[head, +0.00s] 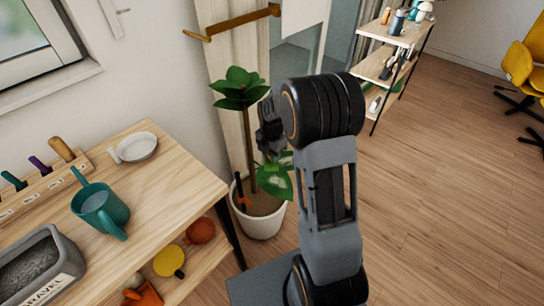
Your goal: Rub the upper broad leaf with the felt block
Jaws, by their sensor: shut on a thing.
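A potted plant stands on the floor right of the wooden table, with a thin upright stem (250,155). Dark green leaves (238,88) cluster at its top. A broad leaf with pale marks (275,181) hangs lower, just above the pot; a second leaf edge shows beside my gripper. My gripper (268,138) is beside the stem, between the top leaves and the lower leaf, partly hidden by my wrist. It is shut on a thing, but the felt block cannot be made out. I cannot tell whether it touches a leaf.
The white pot (262,219) holds soil and a small orange-and-black tool (241,196). The wooden table (165,190) bears a teal watering can (101,208), a white dish (137,147), a tool rack (40,185) and a grey gravel tray (68,250).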

